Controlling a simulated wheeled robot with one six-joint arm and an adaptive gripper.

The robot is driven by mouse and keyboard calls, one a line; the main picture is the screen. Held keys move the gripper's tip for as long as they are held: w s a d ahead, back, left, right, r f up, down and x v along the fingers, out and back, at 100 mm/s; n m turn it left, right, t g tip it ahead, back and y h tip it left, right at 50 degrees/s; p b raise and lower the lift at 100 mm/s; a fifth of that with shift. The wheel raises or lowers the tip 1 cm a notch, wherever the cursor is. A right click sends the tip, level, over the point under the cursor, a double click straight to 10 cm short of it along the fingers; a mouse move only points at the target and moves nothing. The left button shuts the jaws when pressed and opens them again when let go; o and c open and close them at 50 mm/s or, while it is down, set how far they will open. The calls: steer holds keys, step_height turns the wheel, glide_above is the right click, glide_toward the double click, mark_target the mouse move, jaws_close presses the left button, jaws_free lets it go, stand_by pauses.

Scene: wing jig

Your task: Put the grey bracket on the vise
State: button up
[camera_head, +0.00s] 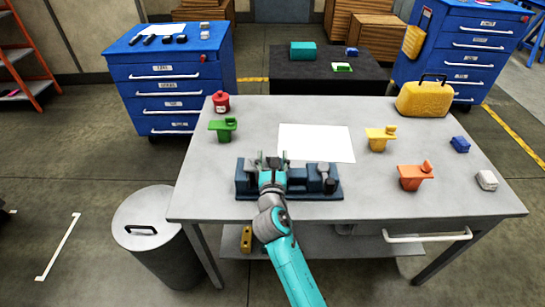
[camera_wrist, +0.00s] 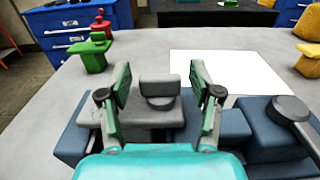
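The grey bracket (camera_wrist: 160,86) is on the dark blue vise (camera_wrist: 262,135), at its left part. Its raised block and round knob stand upright between my fingers. My gripper (camera_wrist: 160,82) is open around it, with a gap on each side between finger and block. In the head view my gripper (camera_head: 272,158) is over the left half of the vise (camera_head: 311,193) and mostly hides the bracket there. I cannot tell how the bracket's underside sits in the vise.
A bin (camera_head: 150,230) stands left of the table.

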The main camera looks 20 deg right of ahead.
steer(key=shift+s+r, duration=0.1)
steer(key=shift+s, duration=0.05)
steer(key=v, duration=1.1)
steer(key=shift+s, duration=0.35)
steer(key=shift+a, duration=0.1)
